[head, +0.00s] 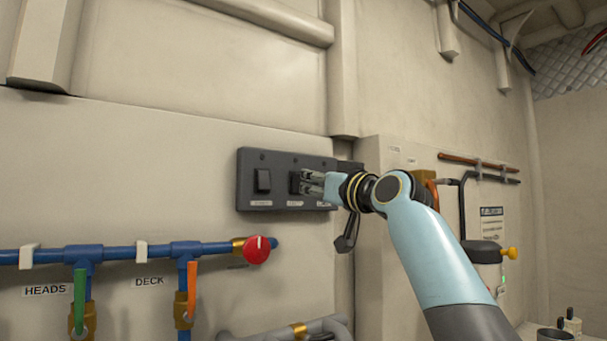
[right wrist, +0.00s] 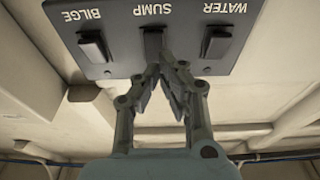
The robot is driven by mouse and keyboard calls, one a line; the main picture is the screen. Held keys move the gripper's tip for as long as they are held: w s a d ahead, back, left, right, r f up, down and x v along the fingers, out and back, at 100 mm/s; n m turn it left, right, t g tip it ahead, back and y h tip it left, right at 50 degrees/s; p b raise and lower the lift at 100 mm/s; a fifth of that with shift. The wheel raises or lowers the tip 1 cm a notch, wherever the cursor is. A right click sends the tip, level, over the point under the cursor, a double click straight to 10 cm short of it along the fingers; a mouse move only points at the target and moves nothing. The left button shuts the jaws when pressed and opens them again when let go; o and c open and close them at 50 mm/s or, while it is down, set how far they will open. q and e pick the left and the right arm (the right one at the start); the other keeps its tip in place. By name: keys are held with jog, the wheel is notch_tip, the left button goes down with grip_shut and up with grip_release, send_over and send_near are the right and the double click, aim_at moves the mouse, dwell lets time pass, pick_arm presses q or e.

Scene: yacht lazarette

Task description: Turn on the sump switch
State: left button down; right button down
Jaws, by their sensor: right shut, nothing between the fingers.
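The dark switch panel (head: 280,162) is fixed to the pale wall. The wrist view shows it upside down (right wrist: 110,68), with the labels BILGE, SUMP and WATER. The sump switch (right wrist: 153,42) is the middle black rocker, between the bilge switch (right wrist: 93,46) and the water switch (right wrist: 217,42). My right gripper (head: 304,182) is shut and empty, its fingertips (right wrist: 160,68) at the sump switch. They cover part of it, and I cannot tell if they touch it. The water switch is hidden behind the gripper in the head view. My left gripper is out of view.
Below the panel runs a blue pipe (head: 120,253) with a red knob (head: 257,250), a green lever (head: 79,300) and an orange lever (head: 192,286). A pump with a yellow knob (head: 510,254) is at the right. The wall left of the panel is clear.

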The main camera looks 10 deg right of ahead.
aim_at(296, 179)
jog(key=shift+p+x, duration=0.35)
jog(key=shift+x, duration=1.2)
